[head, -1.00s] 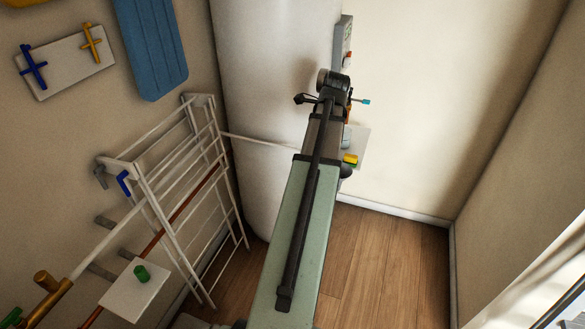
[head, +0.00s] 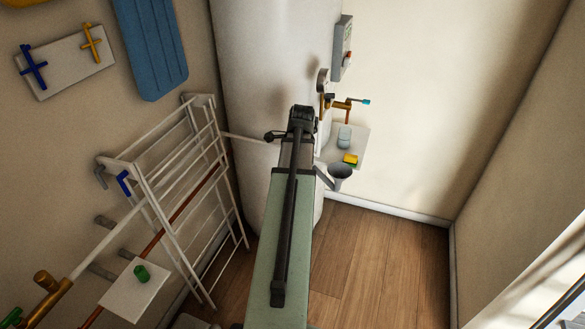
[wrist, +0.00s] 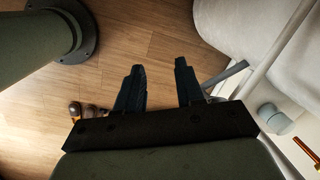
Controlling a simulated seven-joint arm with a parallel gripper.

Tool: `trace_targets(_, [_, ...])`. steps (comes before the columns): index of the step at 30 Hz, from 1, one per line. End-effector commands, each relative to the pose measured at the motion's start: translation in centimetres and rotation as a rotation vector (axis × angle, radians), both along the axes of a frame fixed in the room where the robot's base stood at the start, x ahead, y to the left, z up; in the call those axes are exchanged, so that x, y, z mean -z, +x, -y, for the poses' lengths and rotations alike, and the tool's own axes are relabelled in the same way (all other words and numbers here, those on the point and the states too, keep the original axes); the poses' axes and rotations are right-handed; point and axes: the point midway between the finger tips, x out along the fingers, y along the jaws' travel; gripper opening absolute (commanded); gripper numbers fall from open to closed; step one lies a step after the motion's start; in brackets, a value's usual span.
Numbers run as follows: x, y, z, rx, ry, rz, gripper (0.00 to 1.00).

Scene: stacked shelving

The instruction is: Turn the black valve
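I cannot pick out a clearly black valve in either view. In the head view, a grey lever handle (head: 101,177) sits beside a blue lever handle (head: 123,183) on the white rack's left end. A blue cross valve (head: 34,67) and a yellow cross valve (head: 92,43) are on a wall plate, and a green knob (head: 142,272) is on a white plate. My gripper (wrist: 158,68) is open and empty in the wrist view, with wooden floor between its fingers. In the head view my arm hides its fingers.
The white rack (head: 190,110) stands at left, beside a large white cylinder (head: 265,60). To the right are a brass tap (head: 341,104), a round grey disc (head: 323,82), a grey funnel (head: 341,172) and a yellow sponge (head: 350,159). The floor (head: 385,260) at right is clear.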

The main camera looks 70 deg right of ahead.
Motion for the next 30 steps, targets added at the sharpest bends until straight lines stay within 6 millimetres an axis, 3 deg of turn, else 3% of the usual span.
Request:
trace_targets(10, [0.2, 0.1, -0.1, -0.007, 0.002, -0.002, 0.37])
trace_targets(14, [0.2, -0.2, 0.0, 0.0, 0.002, -0.001, 0.26])
trace_targets(17, [0.1, -1.7, 0.5, 0.025, 0.0, -0.001, 0.16])
trace_targets(22, [-0.9, -5.8, 1.1, 0.094, -0.017, 0.003, 0.0])
trace_targets(30, [-2.5, -10.5, 0.4, 0.174, -0.043, 0.025, 0.0])
